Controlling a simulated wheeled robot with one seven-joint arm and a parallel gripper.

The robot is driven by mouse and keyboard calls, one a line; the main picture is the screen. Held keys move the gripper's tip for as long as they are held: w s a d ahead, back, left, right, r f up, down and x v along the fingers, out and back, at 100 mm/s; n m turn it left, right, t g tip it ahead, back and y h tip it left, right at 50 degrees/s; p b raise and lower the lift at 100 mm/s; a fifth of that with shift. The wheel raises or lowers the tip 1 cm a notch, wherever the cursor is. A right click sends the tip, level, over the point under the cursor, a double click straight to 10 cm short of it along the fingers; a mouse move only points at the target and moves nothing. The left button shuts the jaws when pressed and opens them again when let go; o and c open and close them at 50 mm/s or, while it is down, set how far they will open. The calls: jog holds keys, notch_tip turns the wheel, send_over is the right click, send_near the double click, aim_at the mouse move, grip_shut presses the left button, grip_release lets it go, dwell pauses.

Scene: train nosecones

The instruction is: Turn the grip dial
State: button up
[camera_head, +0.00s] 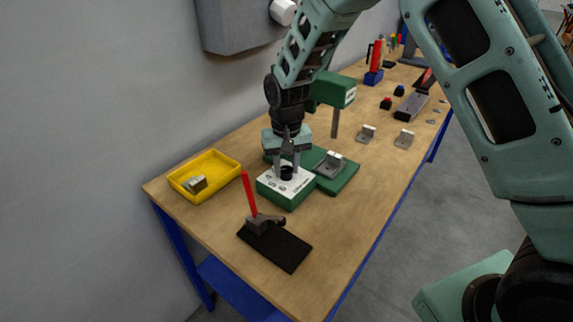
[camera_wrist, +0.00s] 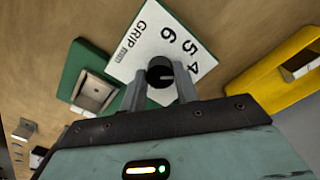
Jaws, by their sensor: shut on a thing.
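The grip dial (camera_wrist: 160,73) is a round black knob on the white top of a green box (camera_head: 287,188). In the wrist view the white panel (camera_wrist: 150,40) shows the word GRIP and the numbers 4, 5 and 6. The dial carries a pale pointer line, which points toward the right finger in that view. My gripper (camera_wrist: 160,88) points down over the box and is shut on the dial, one finger on each side. In the head view my gripper (camera_head: 287,166) hides part of the dial.
A green press with a grey metal part (camera_head: 331,165) on its base stands right behind the box. A yellow tray (camera_head: 205,176) lies to the left. More metal parts (camera_head: 404,139) lie further back.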

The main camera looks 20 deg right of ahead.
aim_at(286, 170)
jog(key=shift+w+r+m, duration=0.1)
jog(key=shift+m, duration=0.3)
jog(key=o, duration=1)
jog(key=shift+c, duration=0.2)
notch_tip(286, 170, up, 17)
jog(key=b, duration=0.2)
jog(key=shift+r, duration=0.2)
